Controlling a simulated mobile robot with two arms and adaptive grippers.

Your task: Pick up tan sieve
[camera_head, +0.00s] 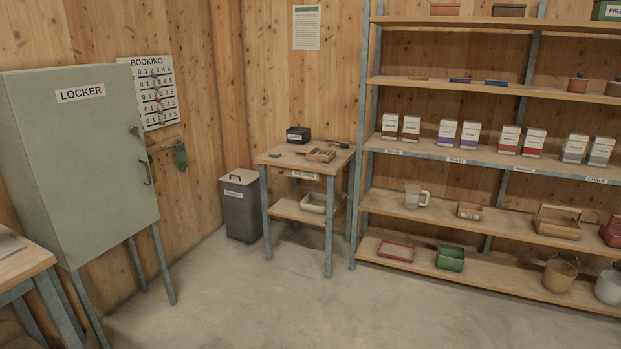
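I cannot make out a tan sieve for certain in the head view. A tan, round, bucket-like vessel (560,274) with a raised handle stands on the lowest shelf at the right; I cannot tell if it is a sieve. A small brown tray (321,155) with small items in it lies on the little wooden table. Neither of my grippers is in view.
A green locker (85,150) stands at the left, beside a bench corner (22,262). A grey bin (240,208) and the small table (276,155) stand in the corner. A tall shelf rack (450,152) with labelled boxes lines the right. The floor (260,305) in front is clear.

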